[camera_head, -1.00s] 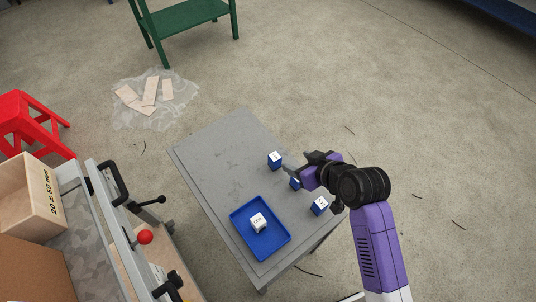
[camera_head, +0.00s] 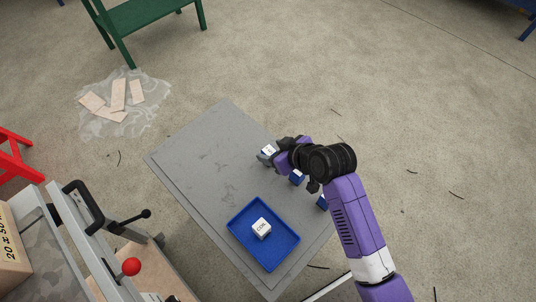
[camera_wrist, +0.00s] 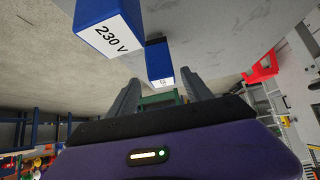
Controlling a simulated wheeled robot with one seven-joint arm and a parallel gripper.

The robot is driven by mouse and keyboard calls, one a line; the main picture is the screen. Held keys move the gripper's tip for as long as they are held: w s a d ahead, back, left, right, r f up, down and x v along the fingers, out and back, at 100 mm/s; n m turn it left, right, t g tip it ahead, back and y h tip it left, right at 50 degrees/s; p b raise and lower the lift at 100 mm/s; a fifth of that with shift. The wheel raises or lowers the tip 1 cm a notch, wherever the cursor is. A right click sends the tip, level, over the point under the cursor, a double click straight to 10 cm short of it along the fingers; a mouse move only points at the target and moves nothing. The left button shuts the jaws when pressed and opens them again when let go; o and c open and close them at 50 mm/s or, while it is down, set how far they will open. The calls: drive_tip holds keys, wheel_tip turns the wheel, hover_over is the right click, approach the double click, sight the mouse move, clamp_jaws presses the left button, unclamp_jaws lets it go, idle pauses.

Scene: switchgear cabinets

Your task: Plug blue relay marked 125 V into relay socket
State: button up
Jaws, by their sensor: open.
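My gripper (camera_head: 271,152) is over the grey table with its jaws open around or just short of a blue relay with a white label (camera_head: 267,150) at the far side. In the wrist view this relay (camera_wrist: 158,62) shows beyond and between the fingers (camera_wrist: 162,88); its label is too small to read. In the head view, two blue relays, one (camera_head: 297,178) below my gripper and one (camera_head: 322,201) partly behind my arm, stand on the table. No relay socket is identifiable.
A blue tray (camera_head: 245,247) on the grey table (camera_head: 200,165) holds a white-topped block (camera_head: 261,228). A cabinet part with a black handle and red knob (camera_head: 131,267) stands at the lower left. The table's left half is clear.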

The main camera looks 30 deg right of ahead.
drive_tip(key=x, duration=0.5)
drive_tip(key=shift+s+a+f, duration=0.15)
drive_tip(key=shift+f, duration=0.1)
clamp_jaws()
